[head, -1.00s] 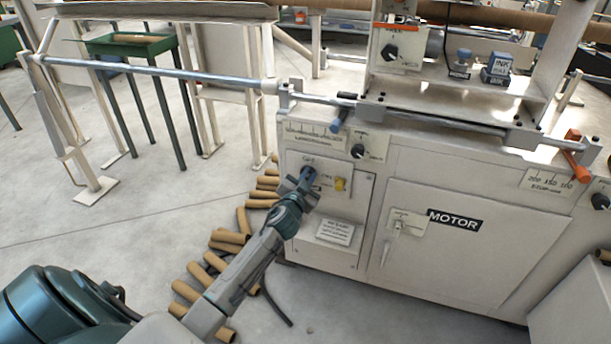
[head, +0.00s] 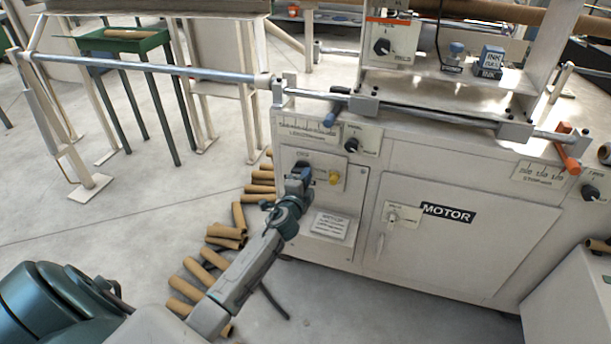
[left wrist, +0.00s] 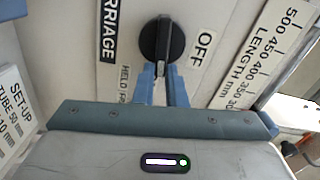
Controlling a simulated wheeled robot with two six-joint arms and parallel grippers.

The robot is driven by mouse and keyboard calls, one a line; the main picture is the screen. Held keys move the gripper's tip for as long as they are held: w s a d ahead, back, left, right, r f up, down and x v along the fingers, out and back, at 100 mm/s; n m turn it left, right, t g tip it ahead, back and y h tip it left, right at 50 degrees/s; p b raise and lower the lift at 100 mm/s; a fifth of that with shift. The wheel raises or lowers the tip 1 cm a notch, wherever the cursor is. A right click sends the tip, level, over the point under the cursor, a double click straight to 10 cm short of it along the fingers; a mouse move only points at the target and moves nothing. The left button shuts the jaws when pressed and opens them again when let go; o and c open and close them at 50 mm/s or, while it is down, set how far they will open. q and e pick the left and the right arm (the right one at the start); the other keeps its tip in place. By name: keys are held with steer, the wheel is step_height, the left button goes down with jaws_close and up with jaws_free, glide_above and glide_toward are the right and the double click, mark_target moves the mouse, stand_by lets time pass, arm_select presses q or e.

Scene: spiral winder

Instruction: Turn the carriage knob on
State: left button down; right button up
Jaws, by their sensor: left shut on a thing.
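The carriage knob (left wrist: 161,40) is black with a raised grip bar, on a pale panel in the left wrist view. The bar runs roughly up and down in that picture. A "CARRIAGE" label (left wrist: 110,30) is left of it and an "OFF" label (left wrist: 204,50) right of it. My left gripper (left wrist: 162,70) has its two blue fingers shut on the near end of the bar. In the head view my left gripper (head: 303,174) is at the machine's front panel (head: 349,182) and hides most of the knob. I cannot tell where the knob points. My right gripper is not in view.
A yellow knob (head: 334,177) sits just right of my left gripper. Another black knob (head: 352,145) is above it. The motor door (head: 430,250) is at the right. Several cardboard tubes (head: 184,287) lie on the floor beneath my left arm.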

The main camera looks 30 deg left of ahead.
arm_select(q)
steer(key=shift+f+m, duration=0.25)
steer(key=shift+m, duration=0.55)
steer(key=c, duration=1.5)
jaws_free()
steer(key=shift+s, duration=0.1)
steer(key=v, duration=1)
steer(key=shift+s, duration=0.35)
